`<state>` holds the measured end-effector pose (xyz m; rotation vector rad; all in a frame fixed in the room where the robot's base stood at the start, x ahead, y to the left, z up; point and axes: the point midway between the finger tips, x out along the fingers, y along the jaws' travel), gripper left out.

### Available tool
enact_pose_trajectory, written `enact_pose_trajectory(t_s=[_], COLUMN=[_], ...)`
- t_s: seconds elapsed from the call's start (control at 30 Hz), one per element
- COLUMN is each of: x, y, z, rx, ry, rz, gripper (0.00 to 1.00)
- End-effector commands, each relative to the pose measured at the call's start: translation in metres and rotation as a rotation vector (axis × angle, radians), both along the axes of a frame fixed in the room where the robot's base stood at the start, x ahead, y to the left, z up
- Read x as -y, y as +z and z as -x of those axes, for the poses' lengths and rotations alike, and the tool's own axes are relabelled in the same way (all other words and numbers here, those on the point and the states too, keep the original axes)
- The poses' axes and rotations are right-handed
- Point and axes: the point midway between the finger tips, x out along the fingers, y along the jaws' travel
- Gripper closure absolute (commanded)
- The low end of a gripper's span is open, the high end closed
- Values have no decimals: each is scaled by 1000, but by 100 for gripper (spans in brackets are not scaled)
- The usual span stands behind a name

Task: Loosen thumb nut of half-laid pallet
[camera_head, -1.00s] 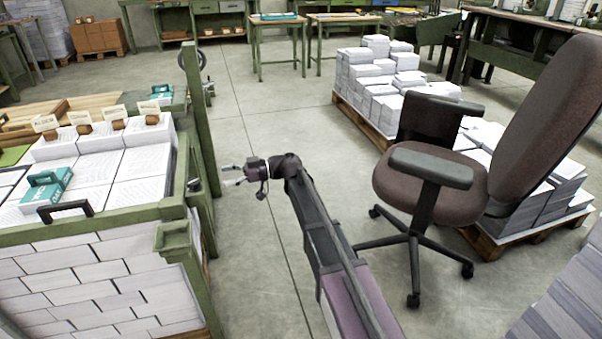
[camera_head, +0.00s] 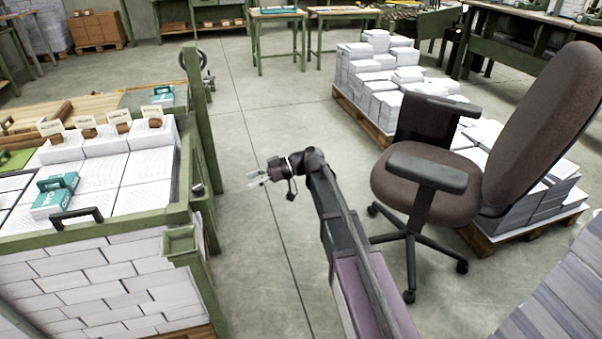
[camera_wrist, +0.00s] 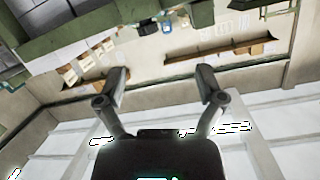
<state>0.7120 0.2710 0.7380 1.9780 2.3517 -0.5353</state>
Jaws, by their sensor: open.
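The half-laid pallet is the stack of white paper blocks (camera_head: 95,284) inside a green frame (camera_head: 181,241) at the left of the head view. A small dark round knob (camera_head: 197,189), which may be the thumb nut, sits on the frame's right side near the top. It is too small to tell its shape. My gripper (camera_head: 256,178) is open and empty, to the right of the knob with a clear gap over the floor. In the wrist view my gripper (camera_wrist: 161,72) has its two fingers spread with nothing between them. I cannot make out the knob there.
A brown office chair (camera_head: 424,190) stands right of my arm, before a pallet of paper stacks (camera_head: 375,90). A green upright post (camera_head: 198,115) rises behind the knob. Teal boxes (camera_head: 56,196) lie on the paper stack. Floor (camera_head: 245,235) between pallet and arm is free.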

Motion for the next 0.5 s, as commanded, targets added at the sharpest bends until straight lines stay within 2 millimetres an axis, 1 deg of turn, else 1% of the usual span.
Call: enact_pose_trajectory(t_s=[0.03,0.5], x=[3,26], y=[6,16], z=[4,23], rx=[-12,-141], ry=[-7,-84], rz=[20,209], gripper=[12,12])
